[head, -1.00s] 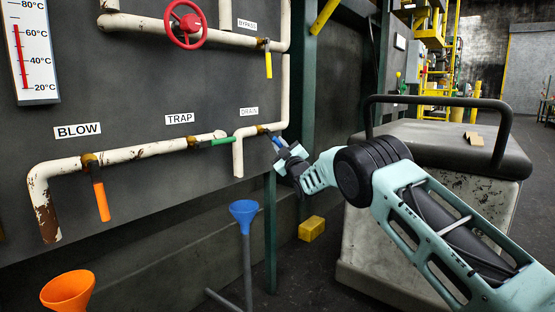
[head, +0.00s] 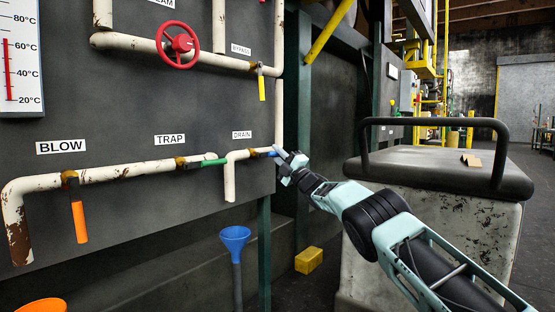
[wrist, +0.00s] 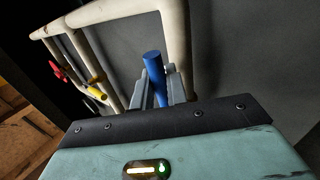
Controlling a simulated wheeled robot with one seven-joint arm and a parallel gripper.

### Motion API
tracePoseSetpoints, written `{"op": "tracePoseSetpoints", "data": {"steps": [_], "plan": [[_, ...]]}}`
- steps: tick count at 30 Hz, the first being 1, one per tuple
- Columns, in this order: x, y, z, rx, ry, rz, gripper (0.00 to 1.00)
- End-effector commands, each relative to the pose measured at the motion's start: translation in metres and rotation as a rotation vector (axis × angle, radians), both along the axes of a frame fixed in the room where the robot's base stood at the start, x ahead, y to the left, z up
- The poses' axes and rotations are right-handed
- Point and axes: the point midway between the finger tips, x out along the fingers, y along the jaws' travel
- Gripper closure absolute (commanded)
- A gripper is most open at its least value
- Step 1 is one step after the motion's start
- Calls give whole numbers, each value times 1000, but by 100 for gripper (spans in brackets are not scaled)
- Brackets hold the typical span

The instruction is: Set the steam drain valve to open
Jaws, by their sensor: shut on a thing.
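The steam drain valve is under the DRAIN label (head: 242,135), on a short pipe run at the panel's right side. Its blue handle (head: 271,154) points right, about level and roughly in line with the pipe. My gripper (head: 284,158) is shut on this handle from the right. The wrist view shows the blue handle (wrist: 154,68) standing between my two fingers (wrist: 160,88). The handle's gripped part is partly hidden by the fingers in the head view.
The green TRAP handle (head: 214,162) lies along its pipe. The orange BLOW handle (head: 80,222) and yellow BYPASS handle (head: 262,88) hang down. A red handwheel (head: 178,45) is above. A blue funnel (head: 235,236) stands below. A worn cart-like block (head: 430,220) stands right.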

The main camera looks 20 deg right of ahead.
Motion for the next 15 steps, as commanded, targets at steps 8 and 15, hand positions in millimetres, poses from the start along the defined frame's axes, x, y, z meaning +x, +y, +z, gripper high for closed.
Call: {"op": "tracePoseSetpoints", "data": {"steps": [8, 15], "plan": [[0, 1, 2, -30, -22, 2, 100], [-1, 1, 3, -31, -22, 1, 100]]}}
